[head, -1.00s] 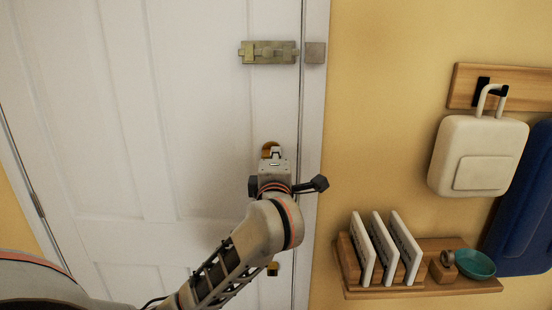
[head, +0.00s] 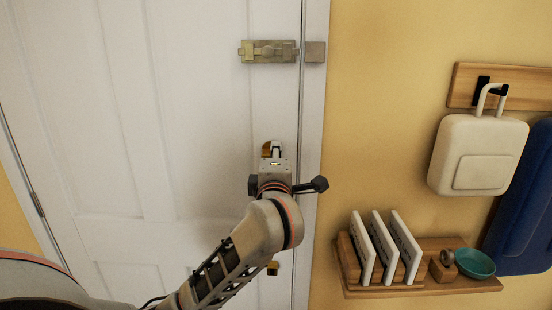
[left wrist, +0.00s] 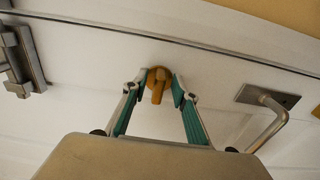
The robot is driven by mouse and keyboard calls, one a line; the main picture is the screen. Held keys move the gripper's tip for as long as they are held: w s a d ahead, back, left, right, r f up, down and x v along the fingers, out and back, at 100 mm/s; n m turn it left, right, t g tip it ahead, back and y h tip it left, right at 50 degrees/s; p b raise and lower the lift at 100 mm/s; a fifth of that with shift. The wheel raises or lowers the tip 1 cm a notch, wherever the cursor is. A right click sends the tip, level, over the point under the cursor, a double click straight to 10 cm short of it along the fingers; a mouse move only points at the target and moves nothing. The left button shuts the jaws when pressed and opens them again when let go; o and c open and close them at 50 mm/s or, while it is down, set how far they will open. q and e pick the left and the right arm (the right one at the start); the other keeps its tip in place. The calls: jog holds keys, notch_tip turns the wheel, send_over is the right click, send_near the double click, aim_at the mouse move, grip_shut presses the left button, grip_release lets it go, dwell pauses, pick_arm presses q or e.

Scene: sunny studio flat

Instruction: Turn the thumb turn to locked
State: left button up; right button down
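The thumb turn is a brass-coloured knob on a round plate on the white door (head: 170,130). It shows clearly in the left wrist view (left wrist: 157,84), its tab pointing toward the bottom of that picture. My left gripper (left wrist: 159,88) has one finger on each side of it. The fingers are apart, with a small gap visible beside the tab; I cannot tell if either tip touches the plate. In the head view, my left gripper (head: 275,150) covers most of the thumb turn, leaving only part of its brass plate (head: 265,149) in sight. My right gripper is not in view.
A slide bolt (head: 268,51) is above, also in the wrist view (left wrist: 20,60). A lever handle (left wrist: 268,118) lies on the other side. Right of the frame are a wall shelf (head: 420,290) with upright white panels, a teal bowl (head: 475,264) and a hanging cream bag (head: 478,150).

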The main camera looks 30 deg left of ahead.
pick_arm(q)
jog(key=v, duration=0.7)
jog(key=shift+s, duration=0.25)
jog(key=shift+d, duration=0.1)
